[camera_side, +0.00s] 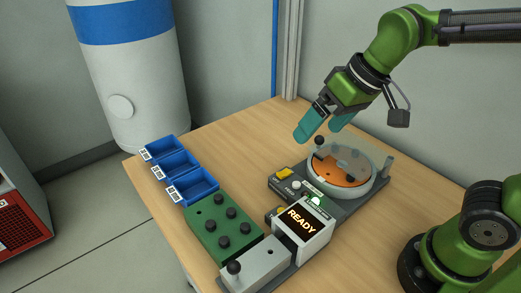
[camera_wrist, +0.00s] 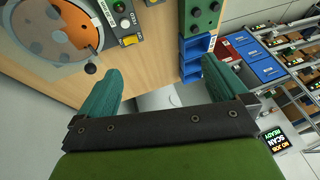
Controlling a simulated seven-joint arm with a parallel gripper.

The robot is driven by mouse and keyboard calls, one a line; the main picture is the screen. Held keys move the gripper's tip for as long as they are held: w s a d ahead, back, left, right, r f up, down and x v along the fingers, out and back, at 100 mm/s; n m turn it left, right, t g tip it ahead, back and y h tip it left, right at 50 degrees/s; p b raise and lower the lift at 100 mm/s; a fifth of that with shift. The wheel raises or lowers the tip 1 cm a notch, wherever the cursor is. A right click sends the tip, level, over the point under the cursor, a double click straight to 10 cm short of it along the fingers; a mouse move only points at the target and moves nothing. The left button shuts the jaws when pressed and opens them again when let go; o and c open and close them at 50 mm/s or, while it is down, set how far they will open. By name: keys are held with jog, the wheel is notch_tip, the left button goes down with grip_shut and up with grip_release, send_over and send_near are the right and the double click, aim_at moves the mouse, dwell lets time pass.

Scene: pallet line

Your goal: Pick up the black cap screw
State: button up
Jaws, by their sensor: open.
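My gripper (camera_side: 320,129) has two teal fingers, spread apart with nothing between them; they also show in the wrist view (camera_wrist: 161,68). It is above the back left edge of a round station with an orange disc (camera_side: 334,174) under a clear cover (camera_side: 352,160). The disc also shows in the wrist view (camera_wrist: 85,32). Dark spots lie on the disc, one a small black piece (camera_side: 350,180); I cannot tell whether it is the black cap screw. A green block (camera_side: 207,237) carries several black round-topped pieces, too small to identify surely as screws.
A black ball knob (camera_side: 319,140) stands close below my fingers, at the cover's edge. Three blue bins (camera_side: 180,200) stand at the table's left edge. A display reading READY (camera_side: 303,221) and a grey block with a black knob (camera_side: 233,267) are in front. Bare wood (camera_side: 245,140) lies behind.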

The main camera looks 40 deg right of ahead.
jog(key=s+d+m, duration=0.1)
jog(key=s+d, duration=0.1)
jog(key=s+d+m+t, duration=0.1)
jog(key=d, duration=0.1)
jog(key=s+d+f+m+t, duration=0.1)
jog(key=s+d, duration=0.1)
jog(key=shift+s+m, duration=0.3)
jog(key=shift+c, duration=0.5)
jog(key=shift+d+r+t+h, duration=0.2)
jog(key=shift+r+t+h, duration=0.1)
jog(key=shift+t, duration=0.2)
jog(key=shift+c, duration=1.1)
jog(key=shift+d, duration=0.1)
jog(key=c, duration=0.6)
